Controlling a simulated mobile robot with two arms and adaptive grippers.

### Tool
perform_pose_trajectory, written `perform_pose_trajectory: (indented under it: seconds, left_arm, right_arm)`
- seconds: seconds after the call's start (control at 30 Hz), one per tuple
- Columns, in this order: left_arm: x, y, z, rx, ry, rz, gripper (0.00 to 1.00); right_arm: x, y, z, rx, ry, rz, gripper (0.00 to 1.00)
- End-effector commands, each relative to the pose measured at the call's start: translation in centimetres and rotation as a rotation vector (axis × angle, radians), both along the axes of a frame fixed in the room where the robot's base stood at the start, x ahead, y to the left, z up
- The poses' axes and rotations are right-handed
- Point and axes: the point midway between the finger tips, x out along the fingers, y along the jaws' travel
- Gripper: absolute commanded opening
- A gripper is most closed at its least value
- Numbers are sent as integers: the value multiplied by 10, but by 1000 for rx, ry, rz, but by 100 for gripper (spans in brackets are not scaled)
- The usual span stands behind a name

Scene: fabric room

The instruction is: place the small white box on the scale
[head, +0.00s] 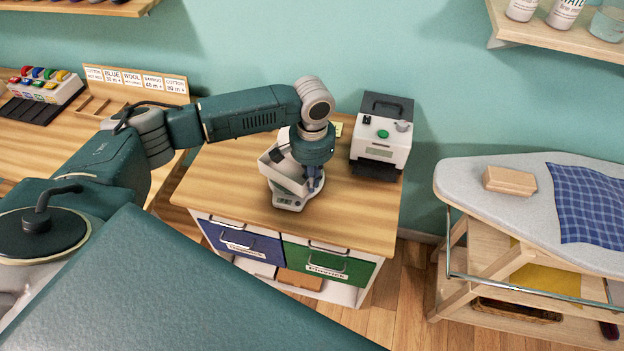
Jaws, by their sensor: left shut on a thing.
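The small white box (284,174) is in the head view, tilted, with what looks like an open top. My left gripper (313,183) points down at its right side and is shut on it; the wrist hides part of the box and the fingertips are small. The white scale (287,202) stands on the wooden cabinet top directly below the box, its small display facing front. The box overlaps the scale in the picture; I cannot tell whether they touch. My right gripper is not in view.
A white and black machine with a green button (383,134) stands right of the scale on the cabinet top (350,222). Blue (240,241) and green (328,262) drawers are below. An ironing board (461,187) with a wooden block (510,181) is at right. Free cabinet top lies left of the scale.

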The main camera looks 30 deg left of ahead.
Motion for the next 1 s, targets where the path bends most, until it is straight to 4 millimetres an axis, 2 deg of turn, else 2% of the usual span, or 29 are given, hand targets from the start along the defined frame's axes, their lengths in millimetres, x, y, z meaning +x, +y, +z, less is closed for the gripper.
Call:
perform_pose_trajectory:
  seconds: [0.17,0.2,0.27,0.63,0.77,1.0]
  left_arm:
    - [0,0,-2,0,0,0,0]
    - [0,0,-2,0,0,0,14]
    - [0,0,-2,0,0,0,24]
    - [1,0,3,1,-1,0,24]
    - [2,0,20,-1,-5,-1,24]
    - [1,0,72,-1,-5,0,24]
  right_arm:
    - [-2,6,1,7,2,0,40]
    - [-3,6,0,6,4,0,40]
    - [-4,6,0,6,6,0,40]
    - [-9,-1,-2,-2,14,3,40]
    - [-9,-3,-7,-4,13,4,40]
    - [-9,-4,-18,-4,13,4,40]
